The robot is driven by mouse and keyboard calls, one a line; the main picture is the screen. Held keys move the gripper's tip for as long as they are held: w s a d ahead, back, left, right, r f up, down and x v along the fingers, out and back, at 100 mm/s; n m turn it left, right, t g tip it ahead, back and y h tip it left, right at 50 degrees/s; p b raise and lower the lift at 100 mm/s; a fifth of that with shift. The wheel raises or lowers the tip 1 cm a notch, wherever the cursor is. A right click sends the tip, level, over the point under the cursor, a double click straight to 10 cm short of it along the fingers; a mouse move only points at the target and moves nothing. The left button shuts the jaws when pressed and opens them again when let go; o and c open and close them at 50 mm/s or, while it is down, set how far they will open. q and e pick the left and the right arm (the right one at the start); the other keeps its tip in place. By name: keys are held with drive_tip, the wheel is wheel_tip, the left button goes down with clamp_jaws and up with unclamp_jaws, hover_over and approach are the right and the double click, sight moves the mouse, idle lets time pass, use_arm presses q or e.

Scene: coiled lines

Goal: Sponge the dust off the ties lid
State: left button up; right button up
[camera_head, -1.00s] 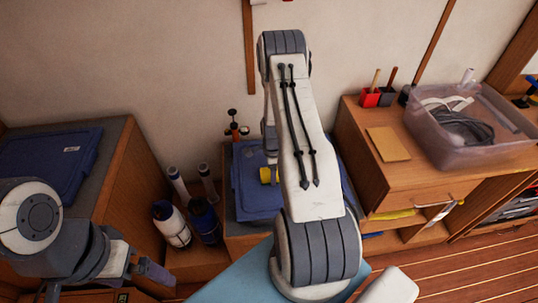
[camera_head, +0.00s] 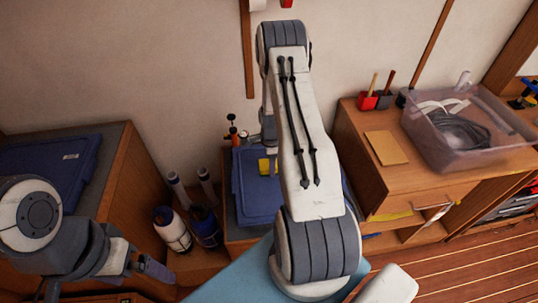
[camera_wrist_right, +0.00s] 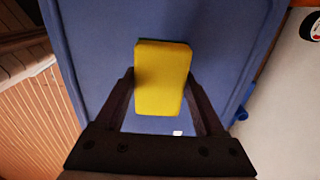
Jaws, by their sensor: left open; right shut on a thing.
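A yellow sponge (camera_wrist_right: 160,78) is held between the fingers of my right gripper (camera_wrist_right: 161,92), which is shut on it. Below it lies a blue lid (camera_wrist_right: 95,75), which fills much of the right wrist view. In the head view this lid (camera_head: 255,192) sits behind my right arm, and the sponge (camera_head: 267,166) shows as a small yellow patch over its back part. I cannot tell whether the sponge touches the lid. No dust can be made out. My left gripper (camera_head: 155,270) is open and empty at the lower left, away from the lid.
A second blue lid (camera_head: 50,165) lies on the left cabinet. Several bottles (camera_head: 172,228) stand between it and the middle lid. A clear bin (camera_head: 465,135) of coiled line and a tan pad (camera_head: 387,147) are on the right cabinet. Wooden floor (camera_head: 450,265) is clear at the lower right.

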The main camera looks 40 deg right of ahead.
drive_tip(key=shift+a+r+p, duration=0.1)
drive_tip(key=shift+r+p, duration=0.9)
drive_tip(key=shift+r, duration=0.8)
